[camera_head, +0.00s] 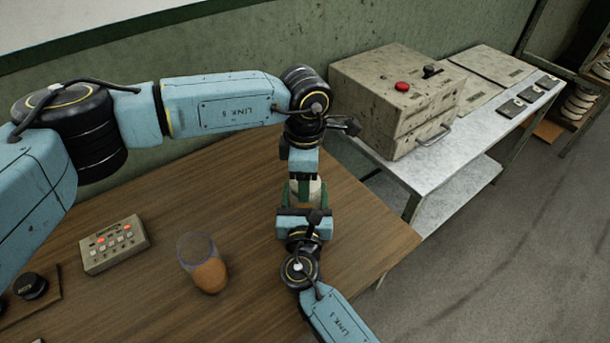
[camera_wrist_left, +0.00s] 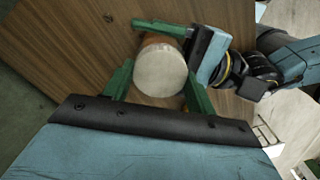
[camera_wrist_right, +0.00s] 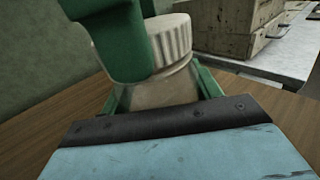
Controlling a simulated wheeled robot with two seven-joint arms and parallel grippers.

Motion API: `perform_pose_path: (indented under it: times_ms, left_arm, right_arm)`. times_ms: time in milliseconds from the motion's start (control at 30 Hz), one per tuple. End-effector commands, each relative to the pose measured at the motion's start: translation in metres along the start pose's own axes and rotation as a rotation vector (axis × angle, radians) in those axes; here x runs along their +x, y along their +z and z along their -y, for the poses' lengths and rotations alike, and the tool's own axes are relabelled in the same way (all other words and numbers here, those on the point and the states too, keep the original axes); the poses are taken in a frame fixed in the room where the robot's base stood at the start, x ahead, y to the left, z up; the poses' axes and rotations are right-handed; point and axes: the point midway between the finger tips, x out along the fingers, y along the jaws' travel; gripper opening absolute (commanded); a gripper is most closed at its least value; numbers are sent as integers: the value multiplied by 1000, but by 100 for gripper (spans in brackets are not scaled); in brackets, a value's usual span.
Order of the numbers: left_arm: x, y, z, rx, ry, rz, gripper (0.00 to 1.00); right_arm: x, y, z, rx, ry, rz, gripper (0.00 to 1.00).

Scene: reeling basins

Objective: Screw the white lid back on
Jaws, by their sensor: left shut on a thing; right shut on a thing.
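The white ribbed lid (camera_wrist_right: 172,42) sits on top of the jar (camera_wrist_right: 165,88) in the right wrist view; how far it is threaded cannot be told. The left wrist view shows the lid's round top (camera_wrist_left: 160,70) from above, between the green fingers of my left gripper (camera_wrist_left: 157,88), which is shut on it. My right gripper (camera_wrist_right: 162,92) is shut around the jar's body below. In the head view my left gripper (camera_head: 304,184) comes down over the jar and my right gripper (camera_head: 304,207) reaches it from the front, so both largely hide it.
On the wooden table (camera_head: 150,200) stand a glass with orange-brown content (camera_head: 208,275), a button box (camera_head: 114,244) and a black knob (camera_head: 30,286). A metal bench (camera_head: 450,165) with a worn machine box (camera_head: 390,100) is at the right. The table between glass and jar is clear.

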Motion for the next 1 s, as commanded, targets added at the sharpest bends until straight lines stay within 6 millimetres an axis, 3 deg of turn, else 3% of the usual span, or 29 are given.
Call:
perform_pose_path:
  times_ms: [600,800,833,1000]
  left_arm:
    - [1,0,0,1141,-1,1,29]
    - [1,0,0,1190,-2,2,29]
    - [1,0,0,1190,-2,2,60]
    - [1,0,0,1189,-1,2,78]
  right_arm:
    - [0,-1,0,-1,0,-1,0]
    - [0,-1,0,-1,0,-1,0]
    - [0,-1,0,-1,0,-1,0]
    - [0,-1,0,-1,0,-1,0]
